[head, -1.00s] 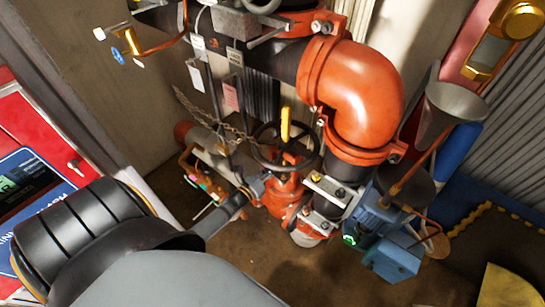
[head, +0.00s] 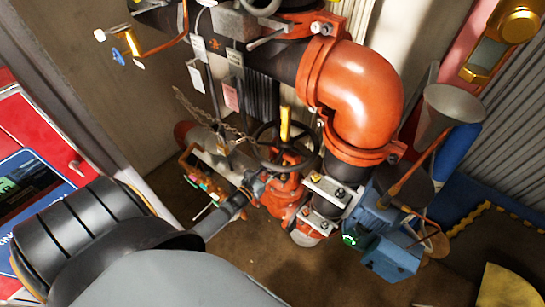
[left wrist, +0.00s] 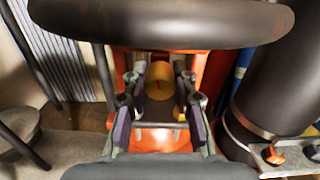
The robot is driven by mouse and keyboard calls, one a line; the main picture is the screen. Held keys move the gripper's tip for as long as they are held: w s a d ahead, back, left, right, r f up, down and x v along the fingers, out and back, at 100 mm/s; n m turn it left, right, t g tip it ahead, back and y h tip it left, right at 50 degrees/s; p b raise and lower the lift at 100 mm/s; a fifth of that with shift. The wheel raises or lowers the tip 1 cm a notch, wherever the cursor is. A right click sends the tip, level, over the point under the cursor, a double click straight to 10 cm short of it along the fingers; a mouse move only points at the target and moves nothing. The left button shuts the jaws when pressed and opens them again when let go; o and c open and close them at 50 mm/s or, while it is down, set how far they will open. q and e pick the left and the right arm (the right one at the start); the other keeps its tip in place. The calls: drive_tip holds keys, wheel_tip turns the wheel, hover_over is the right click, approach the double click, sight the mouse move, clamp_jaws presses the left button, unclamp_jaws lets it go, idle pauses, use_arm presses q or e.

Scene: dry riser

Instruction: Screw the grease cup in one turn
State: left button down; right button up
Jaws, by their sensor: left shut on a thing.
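The grease cup (left wrist: 159,87) is a small brass-yellow round piece in the left wrist view, in front of the orange valve body (left wrist: 160,140). My left gripper (left wrist: 160,76) is shut on it, one finger at each side. In the head view my left gripper (head: 258,184) reaches in from the left to the orange valve (head: 287,190), below the dark handwheel (head: 306,160); the cup cannot be made out there. My right gripper is not in view.
The handwheel rim (left wrist: 165,22) crosses just above my left gripper in the wrist view. A dark pipe (left wrist: 275,75) stands close on the right. A large orange elbow (head: 365,95), a hanging chain (head: 205,112) and a blue unit (head: 392,258) crowd around the valve.

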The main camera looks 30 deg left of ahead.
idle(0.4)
use_arm(q)
drive_tip(key=c, duration=1)
unclamp_jaws()
drive_tip(key=shift+c, duration=0.2)
drive_tip(key=shift+s, duration=0.1)
drive_tip(key=s, duration=1.1)
drive_tip(key=shift+s+a, duration=0.4)
drive_tip(key=shift+a, duration=0.05)
